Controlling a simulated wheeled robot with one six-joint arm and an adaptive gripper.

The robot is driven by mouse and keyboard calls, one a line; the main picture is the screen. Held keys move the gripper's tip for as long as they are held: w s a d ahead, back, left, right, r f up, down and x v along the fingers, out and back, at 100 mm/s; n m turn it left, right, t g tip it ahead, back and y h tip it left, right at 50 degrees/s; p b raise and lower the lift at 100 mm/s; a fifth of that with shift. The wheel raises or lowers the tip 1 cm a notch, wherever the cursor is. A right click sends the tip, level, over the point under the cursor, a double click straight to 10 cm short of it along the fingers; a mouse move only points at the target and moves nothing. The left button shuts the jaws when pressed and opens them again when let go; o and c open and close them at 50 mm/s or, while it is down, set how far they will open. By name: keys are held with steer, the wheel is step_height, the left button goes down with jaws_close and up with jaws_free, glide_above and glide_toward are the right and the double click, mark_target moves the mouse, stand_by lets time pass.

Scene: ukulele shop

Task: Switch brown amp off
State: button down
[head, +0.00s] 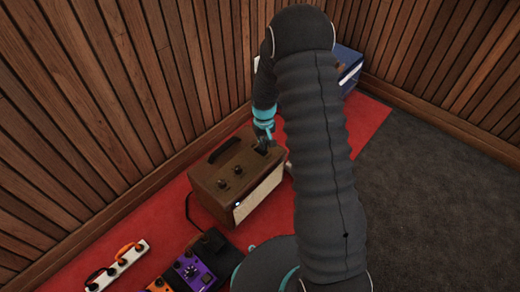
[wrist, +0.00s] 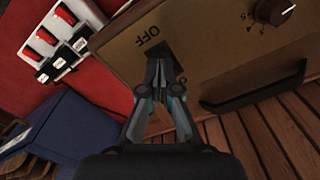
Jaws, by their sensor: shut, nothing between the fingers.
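The brown amp (head: 238,176) stands on the red carpet by the wood wall, with a pale grille front, knobs and a dark handle on top. A small pale light (head: 238,204) shows at its front corner. My gripper (head: 262,146) is over the far right end of the amp's top. In the wrist view my gripper (wrist: 160,72) is shut and empty, its tips right by the printed OFF label (wrist: 153,34) on the amp's top (wrist: 215,45).
A power strip (wrist: 50,42) with red switches and plugs lies beside the amp. A blue box (head: 348,67) stands at the back. Grey carpet at right is clear.

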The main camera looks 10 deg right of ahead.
steer(key=shift+f+b, duration=0.65)
steer(key=shift+f, duration=0.25)
stand_by(0.5)
steer(key=shift+r+p, duration=2.05)
steer(key=shift+r, duration=1.45)
